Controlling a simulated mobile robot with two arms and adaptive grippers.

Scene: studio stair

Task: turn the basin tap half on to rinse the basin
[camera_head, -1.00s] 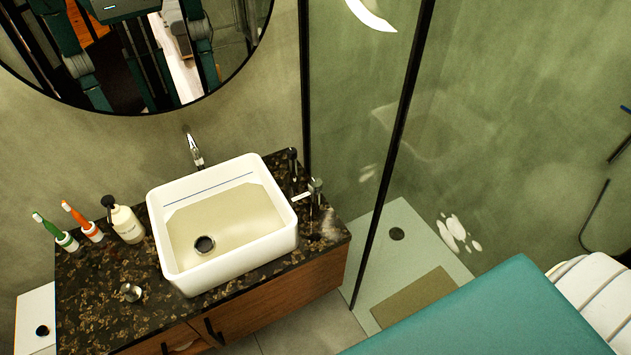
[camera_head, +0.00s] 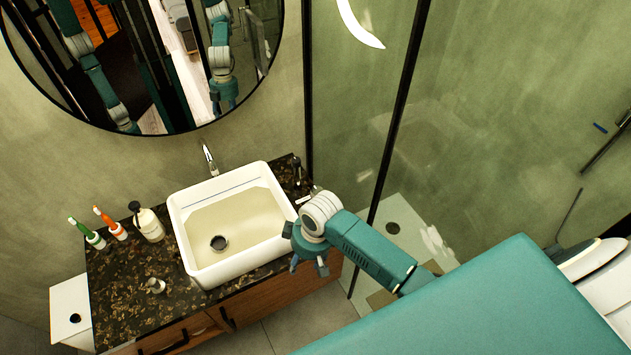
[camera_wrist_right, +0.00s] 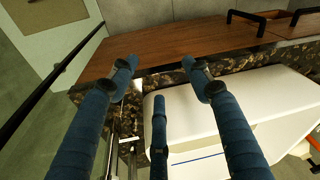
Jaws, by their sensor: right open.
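The white basin (camera_head: 232,265) sits on a dark speckled counter. A chrome spout (camera_head: 209,158) comes out of the wall behind it. The tap handle (camera_head: 306,196) stands on the counter right of the basin, with a pale lever, mostly hidden behind my right wrist. Chrome parts beside the basin (camera_wrist_right: 220,125) show low left in the right wrist view (camera_wrist_right: 115,158). My right gripper (camera_head: 309,264) is open and empty, above the counter's front right edge. Its three blue fingers (camera_wrist_right: 158,78) point down over the counter. My left gripper is out of direct view.
Two toothbrushes in holders (camera_head: 94,240) and a soap bottle (camera_head: 148,224) stand left of the basin. A small chrome piece (camera_head: 156,286) is at the front. The glass shower panel's black post (camera_head: 385,160) rises right of the counter; a round mirror (camera_head: 150,60) hangs above.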

